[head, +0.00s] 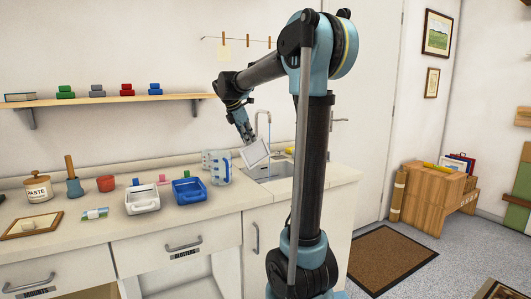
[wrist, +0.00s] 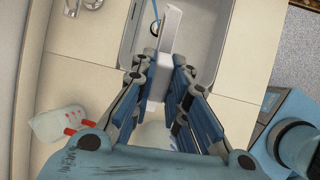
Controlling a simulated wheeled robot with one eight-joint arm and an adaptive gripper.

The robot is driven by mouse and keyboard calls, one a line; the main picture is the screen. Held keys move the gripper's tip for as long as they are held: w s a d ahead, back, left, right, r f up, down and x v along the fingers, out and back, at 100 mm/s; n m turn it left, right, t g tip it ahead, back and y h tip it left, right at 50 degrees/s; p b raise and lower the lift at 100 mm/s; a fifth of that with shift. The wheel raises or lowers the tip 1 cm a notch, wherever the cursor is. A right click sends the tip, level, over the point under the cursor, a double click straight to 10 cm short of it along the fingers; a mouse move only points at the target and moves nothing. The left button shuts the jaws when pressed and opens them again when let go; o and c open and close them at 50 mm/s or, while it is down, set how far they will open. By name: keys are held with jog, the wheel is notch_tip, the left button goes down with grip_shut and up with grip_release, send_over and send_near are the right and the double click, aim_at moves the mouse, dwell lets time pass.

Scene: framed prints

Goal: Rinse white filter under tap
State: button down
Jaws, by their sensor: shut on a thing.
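The white filter (head: 255,154), a square panel with a pale grey middle, is tilted in the air at the sink (head: 281,170). My gripper (head: 248,138) is shut on its upper edge. In the wrist view the filter (wrist: 171,28) shows nearly edge-on between my fingers (wrist: 158,76), over the grey sink basin (wrist: 140,43). The tap (head: 263,116) rises in a thin arch just behind the filter in the head view.
A blue tray (head: 189,190) and a white tray (head: 142,199) sit further left. A paste pot (head: 38,188) is at the far left. The counter (head: 335,173) right of the sink is bare.

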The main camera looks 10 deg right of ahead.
jog(key=shift+s+a+r, duration=0.6)
jog(key=shift+a+r, duration=0.2)
jog(key=shift+s+a+r, duration=0.55)
jog(key=shift+a+r, duration=0.2)
